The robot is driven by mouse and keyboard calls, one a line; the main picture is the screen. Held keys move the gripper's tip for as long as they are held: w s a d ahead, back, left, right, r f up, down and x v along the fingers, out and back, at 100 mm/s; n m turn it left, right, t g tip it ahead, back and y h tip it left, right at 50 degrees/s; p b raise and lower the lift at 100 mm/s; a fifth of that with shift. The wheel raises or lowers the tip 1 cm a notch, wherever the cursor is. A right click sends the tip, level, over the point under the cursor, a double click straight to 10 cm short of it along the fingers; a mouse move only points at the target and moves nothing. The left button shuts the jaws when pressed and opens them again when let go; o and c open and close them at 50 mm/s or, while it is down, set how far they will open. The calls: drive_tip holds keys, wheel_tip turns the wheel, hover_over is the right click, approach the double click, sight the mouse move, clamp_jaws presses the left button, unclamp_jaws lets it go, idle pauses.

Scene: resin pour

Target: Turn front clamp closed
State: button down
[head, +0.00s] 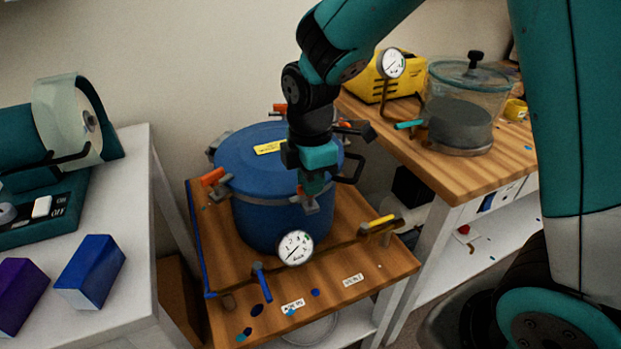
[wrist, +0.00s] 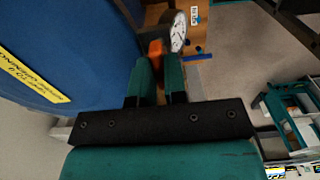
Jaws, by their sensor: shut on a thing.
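The blue pressure pot (head: 262,215) stands on the wooden bench top with its lid on. The front clamp (head: 306,205) sits at the pot's rim, mostly hidden by my gripper in the head view. My gripper (head: 314,186) reaches down at the pot's front right. In the wrist view the two teal fingers of my gripper (wrist: 158,75) are shut on the clamp's orange handle (wrist: 155,52). The pot fills the left of that view (wrist: 60,45). Another clamp with an orange handle (head: 213,177) is at the pot's left; the clamp's exact angle is hard to tell.
A pressure gauge (head: 296,248) stands in front of the pot, between a blue-handled valve (head: 262,282) and a yellow-handled valve (head: 381,221). At right, a clear vacuum chamber (head: 462,110) stands on another bench. Blue (head: 91,271) and purple (head: 18,288) boxes lie on the left white table.

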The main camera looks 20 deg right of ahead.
drive_tip(key=shift+m+p, duration=0.3)
drive_tip(key=shift+m, duration=0.1)
drive_tip(key=m+p, duration=0.1)
drive_tip(key=m, duration=0.2)
drive_tip(key=shift+r, duration=0.15)
drive_tip(key=m+p, duration=0.2)
drive_tip(key=m, duration=0.3)
drive_tip(key=shift+p, duration=0.35)
drive_tip(key=m+p, duration=0.1)
drive_tip(key=m, duration=0.4)
drive_tip(key=shift+m+p, duration=0.8)
drive_tip(key=shift+m, duration=1.2)
drive_tip(key=shift+w, duration=0.1)
drive_tip(key=c, duration=1.2)
unclamp_jaws()
drive_tip(key=shift+o, duration=0.2)
wheel_tip(320, 180, up, 17)
